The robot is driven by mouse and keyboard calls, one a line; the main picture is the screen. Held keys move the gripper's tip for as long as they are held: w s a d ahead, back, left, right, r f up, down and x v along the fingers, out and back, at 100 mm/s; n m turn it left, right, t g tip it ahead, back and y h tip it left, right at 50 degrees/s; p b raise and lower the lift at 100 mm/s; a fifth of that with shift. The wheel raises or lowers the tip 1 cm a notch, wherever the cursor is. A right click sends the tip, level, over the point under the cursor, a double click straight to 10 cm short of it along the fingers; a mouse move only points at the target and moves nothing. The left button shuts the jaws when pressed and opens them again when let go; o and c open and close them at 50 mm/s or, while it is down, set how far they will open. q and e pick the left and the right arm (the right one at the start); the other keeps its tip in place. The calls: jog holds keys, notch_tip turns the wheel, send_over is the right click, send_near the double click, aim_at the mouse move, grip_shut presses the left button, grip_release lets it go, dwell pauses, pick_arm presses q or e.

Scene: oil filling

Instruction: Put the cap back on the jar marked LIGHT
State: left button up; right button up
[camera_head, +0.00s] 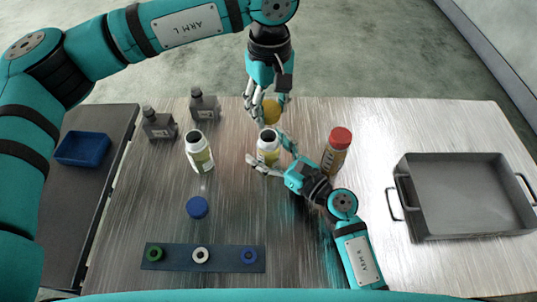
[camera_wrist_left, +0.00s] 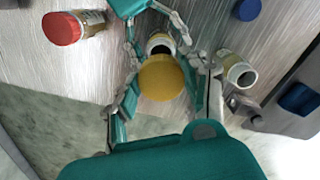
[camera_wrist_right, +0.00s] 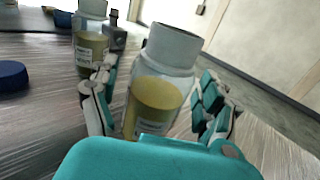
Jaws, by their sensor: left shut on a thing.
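The yellow cap (camera_head: 271,110) is held by my left gripper (camera_head: 266,102) just above and behind the middle jar (camera_head: 268,150). It also shows in the left wrist view (camera_wrist_left: 161,78), between the fingers, partly covering the jar's open mouth (camera_wrist_left: 160,43). The middle jar stands upright and uncapped, with yellow contents; its label is too small to read. My right gripper (camera_head: 268,152) has its fingers on both sides of this jar. In the right wrist view the jar (camera_wrist_right: 160,85) stands between the fingers, with gaps showing beside it.
An open jar (camera_head: 199,152) stands left, a red-capped jar (camera_head: 337,150) right. A blue cap (camera_head: 197,207) lies in front. A strip (camera_head: 179,267) holds several coloured rings. Two grey bottles (camera_head: 159,124) stand back left. A metal tray (camera_head: 465,235) fills the right side.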

aim_at(269, 137)
grip_shut()
pick_arm(q)
jog(key=shift+f, duration=2.5)
jog(key=shift+f, duration=0.9)
jog(key=shift+f, duration=0.55)
